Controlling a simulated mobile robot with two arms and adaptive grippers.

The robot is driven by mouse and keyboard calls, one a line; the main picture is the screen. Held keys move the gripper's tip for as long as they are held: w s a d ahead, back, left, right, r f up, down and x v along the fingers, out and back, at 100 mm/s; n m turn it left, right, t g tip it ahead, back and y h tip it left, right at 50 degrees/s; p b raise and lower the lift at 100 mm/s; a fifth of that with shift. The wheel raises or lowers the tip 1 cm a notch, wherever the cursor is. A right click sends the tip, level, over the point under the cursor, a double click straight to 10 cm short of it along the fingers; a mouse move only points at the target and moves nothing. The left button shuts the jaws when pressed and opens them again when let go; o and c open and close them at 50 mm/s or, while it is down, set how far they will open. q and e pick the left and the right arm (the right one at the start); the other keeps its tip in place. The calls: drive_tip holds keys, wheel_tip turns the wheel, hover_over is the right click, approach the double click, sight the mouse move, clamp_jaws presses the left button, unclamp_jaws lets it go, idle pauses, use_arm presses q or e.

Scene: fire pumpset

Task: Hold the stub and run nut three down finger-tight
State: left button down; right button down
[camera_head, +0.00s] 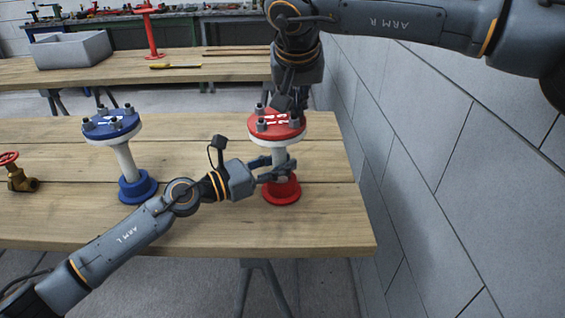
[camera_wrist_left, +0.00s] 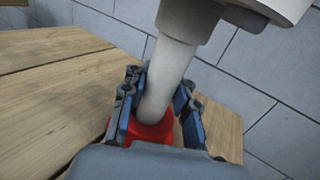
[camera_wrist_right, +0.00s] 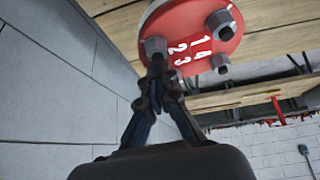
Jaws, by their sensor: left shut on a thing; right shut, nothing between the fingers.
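The red stub has a red flange (camera_head: 268,131) with several nuts and white numbers on top, a pale pipe (camera_wrist_left: 165,80) and a red base (camera_head: 282,194). My left gripper (camera_head: 287,171) is shut around the pipe just above the base; the stub stands upright. My right gripper (camera_head: 285,104) points down over the back of the flange. In the right wrist view its closed fingertips (camera_wrist_right: 158,62) are at a nut (camera_wrist_right: 155,46) near the flange rim. I cannot tell if they touch it. Other nuts (camera_wrist_right: 221,20) show across the flange.
A blue flanged stub (camera_head: 112,125) stands to the left on the bench (camera_head: 215,225). A brass valve with red handwheel (camera_head: 20,175) is at the far left. A block wall (camera_head: 440,170) rises close on the right. A second bench with a grey bin (camera_head: 72,50) is behind.

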drive_tip(key=shift+w+a, duration=0.25)
drive_tip(key=shift+w, duration=0.45)
idle(0.7)
drive_tip(key=shift+s+a, duration=0.1)
drive_tip(key=shift+a, duration=0.15)
drive_tip(key=shift+a, duration=0.35)
drive_tip(key=shift+f, duration=0.1)
drive_tip(key=shift+s+a+f, duration=0.1)
drive_tip(key=shift+s+a, duration=0.05)
drive_tip(key=shift+s, duration=0.05)
idle(0.4)
drive_tip(key=shift+s+a, duration=0.1)
drive_tip(key=shift+s, duration=0.15)
drive_tip(key=shift+r, duration=3.15)
